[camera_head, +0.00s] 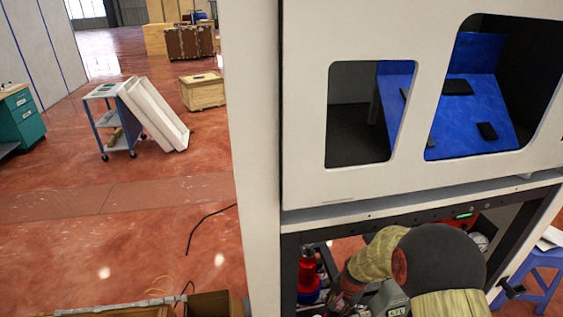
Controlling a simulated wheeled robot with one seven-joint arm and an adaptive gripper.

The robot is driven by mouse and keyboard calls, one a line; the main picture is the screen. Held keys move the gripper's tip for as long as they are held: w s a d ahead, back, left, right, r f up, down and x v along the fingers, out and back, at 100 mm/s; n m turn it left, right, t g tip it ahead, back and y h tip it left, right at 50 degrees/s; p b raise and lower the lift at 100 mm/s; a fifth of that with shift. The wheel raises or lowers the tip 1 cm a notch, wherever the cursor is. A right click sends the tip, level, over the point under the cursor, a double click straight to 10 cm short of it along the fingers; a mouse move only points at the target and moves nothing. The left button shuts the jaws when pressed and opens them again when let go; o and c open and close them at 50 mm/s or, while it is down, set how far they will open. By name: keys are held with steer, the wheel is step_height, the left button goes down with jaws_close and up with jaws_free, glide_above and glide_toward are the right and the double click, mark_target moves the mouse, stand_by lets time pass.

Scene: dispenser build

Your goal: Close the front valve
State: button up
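A red fitting (308,268) with a blue part (307,296) below it stands in the open lower bay of the white dispenser. I cannot tell whether this is the front valve or whether it is open or closed. My arm, black with tan covers, reaches into the bay from the lower right and hides much of it. No gripper fingers can be made out; they are behind the arm or below the frame. A round gauge (479,241) shows at the right of the bay.
The dispenser's white upper housing (305,130) has windows onto a blue tray (477,103) with black blocks. A blue stool (545,262) stands right.

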steer(key=shift+w+r, duration=0.1)
steer(key=shift+r+m+p, duration=0.15)
steer(key=shift+m+p, duration=0.15)
steer(key=shift+p, duration=0.45)
steer(key=o, duration=1.2)
steer(key=shift+f, duration=0.2)
steer(key=shift+c, duration=0.2)
